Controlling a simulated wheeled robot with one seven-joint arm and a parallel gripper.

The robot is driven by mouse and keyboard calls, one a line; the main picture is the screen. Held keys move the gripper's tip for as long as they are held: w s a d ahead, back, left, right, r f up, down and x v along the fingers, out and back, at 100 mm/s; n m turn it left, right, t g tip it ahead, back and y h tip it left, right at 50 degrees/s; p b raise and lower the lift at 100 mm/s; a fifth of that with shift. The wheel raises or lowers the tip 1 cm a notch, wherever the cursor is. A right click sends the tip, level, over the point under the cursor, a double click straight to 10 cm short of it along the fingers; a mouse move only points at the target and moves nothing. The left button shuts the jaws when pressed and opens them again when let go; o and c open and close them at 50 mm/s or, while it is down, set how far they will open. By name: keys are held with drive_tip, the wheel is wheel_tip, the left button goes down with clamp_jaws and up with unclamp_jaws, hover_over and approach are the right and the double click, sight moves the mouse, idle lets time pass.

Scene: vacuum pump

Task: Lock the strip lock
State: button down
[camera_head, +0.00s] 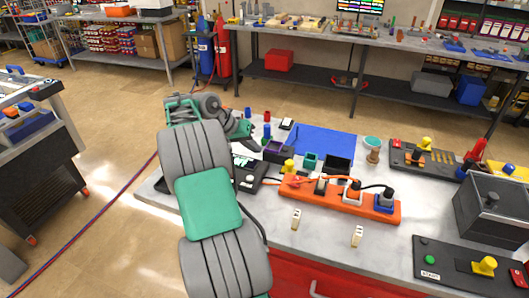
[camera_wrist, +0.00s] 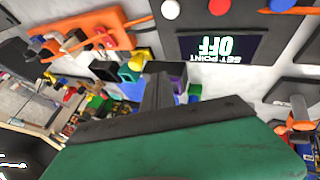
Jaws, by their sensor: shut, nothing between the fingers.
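An orange power strip (camera_head: 330,206) lies on the grey bench with dark plugs, cords and a blue piece at its right end. A yellow knob (camera_head: 289,167) stands at its left end; I cannot tell whether this is the strip lock. In the wrist view the strip (camera_wrist: 118,30) is at upper left, with a yellow piece (camera_wrist: 140,57) by its end. My gripper (camera_wrist: 158,82) is shut and empty, its dark fingers pointing up the picture. In the head view it is mostly hidden behind my arm, left of the strip and apart from it.
A dark display panel reading "SET POINT OFF" (camera_wrist: 225,47) is close by in the wrist view. Small open boxes (camera_head: 337,163) and a blue mat (camera_head: 323,139) lie behind the strip. A control box with yellow knob (camera_head: 460,266) is at front right. The bench front (camera_head: 320,245) is mostly clear.

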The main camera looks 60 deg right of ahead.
sight(292, 164)
drive_tip(key=p+x, duration=0.1)
drive_tip(key=x, duration=0.6)
drive_tip(key=shift+s+d+f, duration=0.1)
drive_tip(key=shift+s+d, duration=0.05)
drive_tip(key=s, duration=0.1)
drive_tip(key=s+d+p, duration=0.1)
drive_tip(key=s, duration=0.1)
drive_tip(key=shift+s+d+f+p, duration=0.2)
drive_tip(key=shift+d+f+p, duration=0.1)
drive_tip(key=shift+f, duration=0.1)
drive_tip(key=shift+s+f, duration=0.2)
drive_tip(key=shift+s, duration=0.1)
drive_tip(key=s, duration=0.3)
drive_tip(key=s+b, duration=0.1)
drive_tip(key=shift+s+d, duration=0.35)
drive_tip(key=shift+d, duration=0.05)
drive_tip(key=shift+w, duration=0.1)
